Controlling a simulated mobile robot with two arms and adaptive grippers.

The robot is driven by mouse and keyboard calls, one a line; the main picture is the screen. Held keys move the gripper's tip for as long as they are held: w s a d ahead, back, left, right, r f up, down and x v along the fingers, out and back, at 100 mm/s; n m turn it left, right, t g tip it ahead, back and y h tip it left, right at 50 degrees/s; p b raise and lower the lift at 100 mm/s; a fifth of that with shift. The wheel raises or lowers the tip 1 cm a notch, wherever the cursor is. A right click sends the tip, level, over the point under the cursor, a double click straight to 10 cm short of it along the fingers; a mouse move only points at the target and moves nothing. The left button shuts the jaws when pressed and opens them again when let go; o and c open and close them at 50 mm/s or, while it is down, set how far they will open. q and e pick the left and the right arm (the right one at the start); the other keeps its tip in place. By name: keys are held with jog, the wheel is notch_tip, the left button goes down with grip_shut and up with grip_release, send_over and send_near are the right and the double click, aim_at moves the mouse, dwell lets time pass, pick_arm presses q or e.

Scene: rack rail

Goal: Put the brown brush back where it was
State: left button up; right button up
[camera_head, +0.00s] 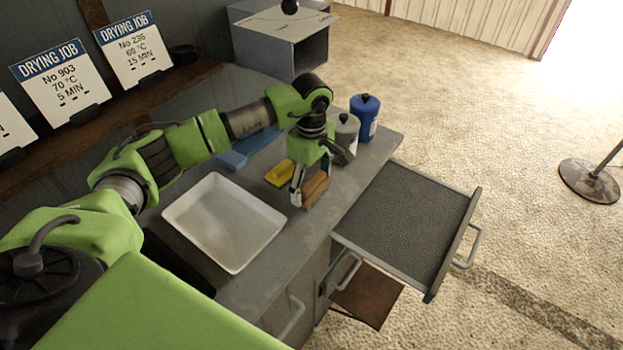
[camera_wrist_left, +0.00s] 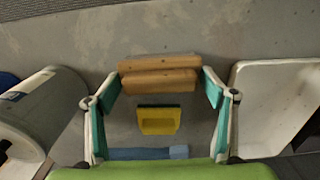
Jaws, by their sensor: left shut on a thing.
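The brown brush (camera_head: 316,188) is between the fingers of my left gripper (camera_head: 309,186), over the workbench's front part. In the left wrist view the brown brush (camera_wrist_left: 160,75) spans crosswise between the teal finger pads of my left gripper (camera_wrist_left: 160,88). The gripper is shut on its two ends. I cannot tell whether the brush touches the bench top or hangs just above it. A yellow block (camera_head: 280,173) lies just left of the gripper; it also shows in the left wrist view (camera_wrist_left: 158,121). My right gripper is in neither view.
A white tray (camera_head: 182,215) is left of the gripper. A grey canister (camera_head: 346,132) and blue canister (camera_head: 366,115) stand behind it. A blue item (camera_head: 233,160) lies on the bench (camera_head: 375,150). An open, empty-looking drawer (camera_head: 410,215) juts out right. Sign cards (camera_head: 62,83) line the back.

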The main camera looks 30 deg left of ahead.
aim_at(312, 180)
pick_arm(q)
jog(key=shift+f+b, duration=0.25)
jog(key=shift+b, duration=0.05)
jog(key=o, duration=1.1)
jog(key=shift+r, duration=0.1)
jog(key=shift+c, duration=0.2)
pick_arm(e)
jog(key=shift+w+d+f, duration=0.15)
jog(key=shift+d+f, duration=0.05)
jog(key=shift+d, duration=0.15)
pick_arm(q)
jog(key=shift+r+p, duration=0.25)
jog(key=shift+p, duration=0.1)
jog(key=shift+r+b, duration=0.3)
notch_tip(312, 180, up, 11)
jog(key=b, duration=0.3)
jog(key=shift+r, duration=0.15)
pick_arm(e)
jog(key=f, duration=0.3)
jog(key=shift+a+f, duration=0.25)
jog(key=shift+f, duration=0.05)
